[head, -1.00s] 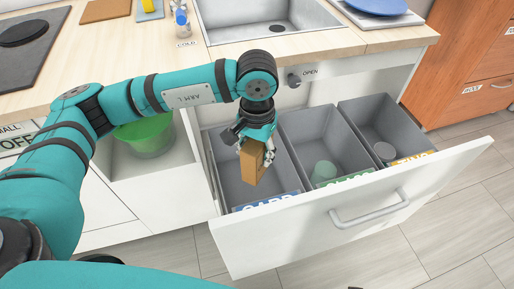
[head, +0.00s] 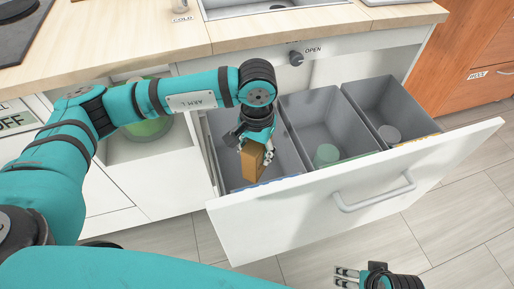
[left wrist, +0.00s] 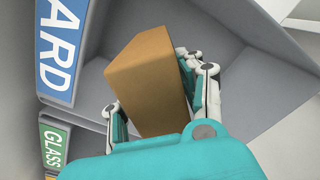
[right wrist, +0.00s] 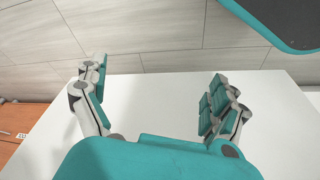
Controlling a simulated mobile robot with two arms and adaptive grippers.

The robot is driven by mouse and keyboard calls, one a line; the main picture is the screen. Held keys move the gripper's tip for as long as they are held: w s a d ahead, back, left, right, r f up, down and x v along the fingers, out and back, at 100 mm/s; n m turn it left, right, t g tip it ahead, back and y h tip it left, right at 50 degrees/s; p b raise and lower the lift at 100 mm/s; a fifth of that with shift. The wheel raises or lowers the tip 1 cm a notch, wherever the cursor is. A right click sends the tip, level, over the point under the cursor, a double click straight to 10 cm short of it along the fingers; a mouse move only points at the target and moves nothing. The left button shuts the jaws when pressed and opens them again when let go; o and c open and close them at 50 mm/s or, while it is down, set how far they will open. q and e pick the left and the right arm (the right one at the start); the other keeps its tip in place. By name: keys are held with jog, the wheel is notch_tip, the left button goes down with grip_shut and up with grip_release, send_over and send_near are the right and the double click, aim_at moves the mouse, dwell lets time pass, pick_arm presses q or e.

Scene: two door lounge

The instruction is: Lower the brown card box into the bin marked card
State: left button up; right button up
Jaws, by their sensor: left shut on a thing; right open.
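My left gripper (head: 258,148) is shut on the brown card box (head: 251,160). It holds the box upright and a little tilted within the mouth of the grey card bin (head: 229,172), the leftmost bin in the open drawer. In the left wrist view the box (left wrist: 149,83) sits between the fingers, with the bin's grey walls around it and the blue card label (left wrist: 60,45) beside it. Whether the box touches the bin floor cannot be told. My right gripper (head: 347,277) is open and empty in front of the drawer; its spread fingers show in the right wrist view (right wrist: 155,100).
The white drawer front (head: 300,215) with its handle (head: 375,197) stands between my body and the bins. The wooden counter (head: 130,32) is behind.

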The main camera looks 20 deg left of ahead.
pick_arm(q)
notch_tip(320, 180, down, 3)
jog(key=shift+f+b, duration=0.1)
jog(key=shift+b, duration=0.6)
notch_tip(320, 180, down, 3)
jog(key=shift+b, duration=0.75)
jog(key=shift+f, duration=0.35)
jog(key=shift+f+b, duration=0.7)
jog(key=shift+f, duration=0.45)
pick_arm(e)
jog(key=shift+w+a+r+t+y, duration=0.1)
jog(key=shift+w+a+r+t, duration=0.1)
jog(key=shift+w+r+t, duration=0.45)
jog(key=shift+w+a+r+t+y, duration=0.15)
jog(key=shift+w+r+t, duration=0.3)
jog(key=shift+r, duration=0.45)
jog(key=shift+w+a+r+t+y, duration=0.1)
jog(key=shift+w+a+r+t, duration=0.25)
jog(key=shift+w+r, duration=0.35)
jog(key=shift+s+d, duration=0.1)
pick_arm(q)
jog(key=o, duration=1.1)
jog(key=shift+o, duration=0.2)
